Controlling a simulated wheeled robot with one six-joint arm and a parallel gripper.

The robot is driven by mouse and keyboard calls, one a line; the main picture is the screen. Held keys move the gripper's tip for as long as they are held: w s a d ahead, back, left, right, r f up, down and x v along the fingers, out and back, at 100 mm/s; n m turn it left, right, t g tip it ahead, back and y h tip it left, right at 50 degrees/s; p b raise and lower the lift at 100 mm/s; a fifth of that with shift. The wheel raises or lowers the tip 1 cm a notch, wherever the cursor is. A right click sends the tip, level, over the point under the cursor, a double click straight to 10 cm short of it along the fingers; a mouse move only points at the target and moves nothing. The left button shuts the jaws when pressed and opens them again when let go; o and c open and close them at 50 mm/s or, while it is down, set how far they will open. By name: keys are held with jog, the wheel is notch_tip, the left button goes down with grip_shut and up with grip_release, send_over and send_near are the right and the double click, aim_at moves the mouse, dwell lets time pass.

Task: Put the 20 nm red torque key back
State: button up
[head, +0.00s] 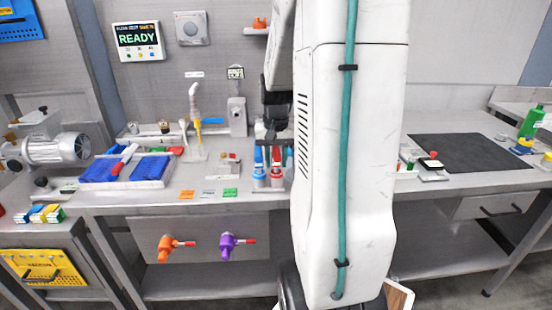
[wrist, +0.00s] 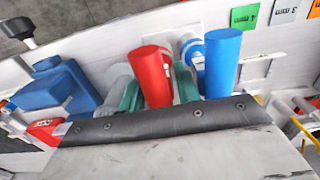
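The red torque key (wrist: 152,78) has a smooth red cylindrical handle. In the wrist view it stands between the two green fingers of my gripper (wrist: 160,90), which look closed against its sides. A blue-handled key (wrist: 223,60) stands just right of it. In the head view my dark gripper (head: 273,125) is over the key stand at the bench's front edge, left of my arm. The red handle (head: 276,155) shows there beside a blue handle (head: 258,158). The gripper partly hides the handles' upper ends. I cannot tell whether the red key's lower end is seated. No torque value is readable.
Orange, grey and green labels (head: 230,193) lie left of the stand. A blue-lined tray (head: 125,168), a pump (head: 55,149) and a dispenser (head: 237,116) stand farther left and back. A dark mat (head: 470,152) lies right. A wall display (head: 137,40) reads READY.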

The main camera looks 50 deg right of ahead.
notch_tip(320, 180, up, 12)
jog(key=shift+f, duration=0.15)
jog(key=shift+n, duration=0.8)
jog(key=a, duration=0.2)
jog(key=a+r, duration=0.1)
jog(key=a, duration=0.1)
jog(key=a+r, duration=0.1)
jog(key=a, duration=0.1)
jog(key=shift+w+a, duration=0.1)
jog(key=shift+a, duration=0.2)
jog(key=s+a+f+n, duration=0.1)
jog(key=s+a+n, duration=0.3)
jog(key=a, duration=0.8)
jog(key=s+a+f+n+t, duration=0.1)
jog(key=s+a+n, duration=0.3)
jog(key=s+a, duration=0.4)
jog(key=a, duration=0.3)
jog(key=shift+s+a, duration=0.4)
jog(key=shift+f, duration=0.1)
